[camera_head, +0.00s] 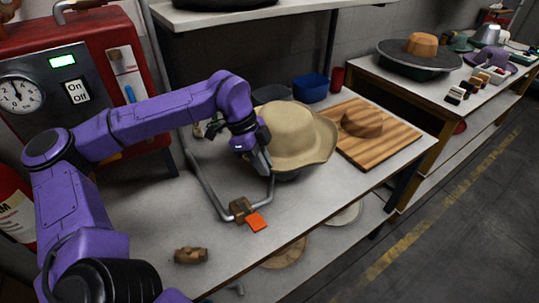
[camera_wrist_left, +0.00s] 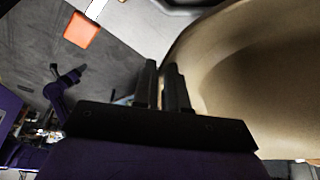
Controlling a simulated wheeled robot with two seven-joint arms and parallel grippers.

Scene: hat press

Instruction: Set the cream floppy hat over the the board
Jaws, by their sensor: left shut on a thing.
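The cream floppy hat (camera_head: 300,130) is crown up, just left of the board in the head view. Its right brim overlaps the board's left edge in the picture; I cannot tell whether they touch. My left gripper (camera_head: 262,158) is shut on the hat's near left brim. In the left wrist view the closed fingers (camera_wrist_left: 163,85) meet the edge of the hat (camera_wrist_left: 245,60). The striped wooden board (camera_head: 400,152) lies flat on the table with a brown hat-shaped block (camera_head: 362,123) on it. A small purple and black arm part of mine, possibly my right gripper (camera_wrist_left: 66,78), shows in the wrist view.
A grey bent-tube frame (camera_head: 205,190) with an orange tab (camera_head: 256,221) stands left of the hat. A dark rounded form shows partly under the brim. A blue bin (camera_head: 311,88) and red cup (camera_head: 337,78) stand behind. A brown piece (camera_head: 191,255) lies at the front.

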